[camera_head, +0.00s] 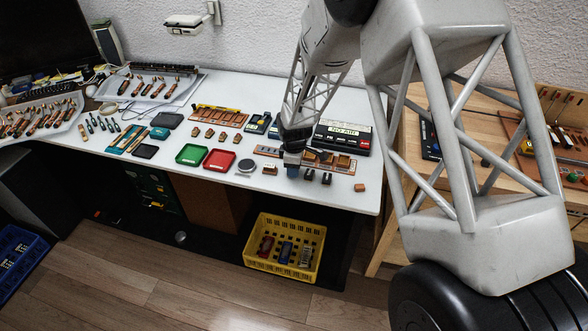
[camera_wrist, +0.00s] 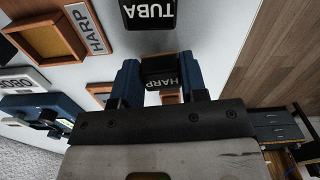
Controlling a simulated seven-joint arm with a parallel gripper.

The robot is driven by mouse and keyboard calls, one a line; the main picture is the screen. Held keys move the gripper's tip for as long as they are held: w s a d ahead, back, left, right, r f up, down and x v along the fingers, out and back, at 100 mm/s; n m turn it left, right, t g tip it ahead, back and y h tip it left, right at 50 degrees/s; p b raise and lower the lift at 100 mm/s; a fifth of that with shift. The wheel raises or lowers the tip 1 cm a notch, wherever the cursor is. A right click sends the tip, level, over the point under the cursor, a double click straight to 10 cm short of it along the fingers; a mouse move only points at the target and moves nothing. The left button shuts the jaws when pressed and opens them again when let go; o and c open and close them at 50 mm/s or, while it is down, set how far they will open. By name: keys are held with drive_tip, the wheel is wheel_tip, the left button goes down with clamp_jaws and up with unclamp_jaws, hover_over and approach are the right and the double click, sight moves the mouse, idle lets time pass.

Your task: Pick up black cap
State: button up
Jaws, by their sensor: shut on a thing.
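My gripper (camera_wrist: 160,85) has its two blue fingers closed on the sides of a black cap lettered HARP (camera_wrist: 160,78) in the wrist view. Another black cap, lettered TUBA (camera_wrist: 150,13), lies just beyond the fingertips, apart from them. In the head view my gripper (camera_head: 292,168) is low over the front of the white table, and the held cap is hidden there. Two small black caps (camera_head: 309,175) (camera_head: 326,179) stand to its right. Whether the held cap is clear of the surface I cannot tell.
A wooden frame (camera_wrist: 38,42) with a HARP label (camera_wrist: 85,28) lies left in the wrist view. Green (camera_head: 192,154) and red (camera_head: 219,160) trays lie left of my gripper, a NO AIR device (camera_head: 342,137) behind. A yellow crate (camera_head: 285,262) stands on the floor.

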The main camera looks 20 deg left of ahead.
drive_tip(key=shift+r, duration=0.5)
drive_tip(key=shift+s+r, duration=0.15)
drive_tip(key=shift+r, duration=0.75)
drive_tip(key=s+d+r, duration=0.1)
drive_tip(key=s+d, duration=0.6)
drive_tip(key=s, duration=0.6)
drive_tip(key=shift+s+d+r, duration=0.15)
drive_tip(key=shift+s+d, duration=0.2)
drive_tip(key=shift+d, duration=0.05)
drive_tip(key=m, duration=0.1)
approach(312, 155)
drive_tip(key=shift+f, duration=0.25)
drive_tip(key=shift+f, duration=2.5)
drive_tip(key=shift+f, duration=0.4)
idle(0.6)
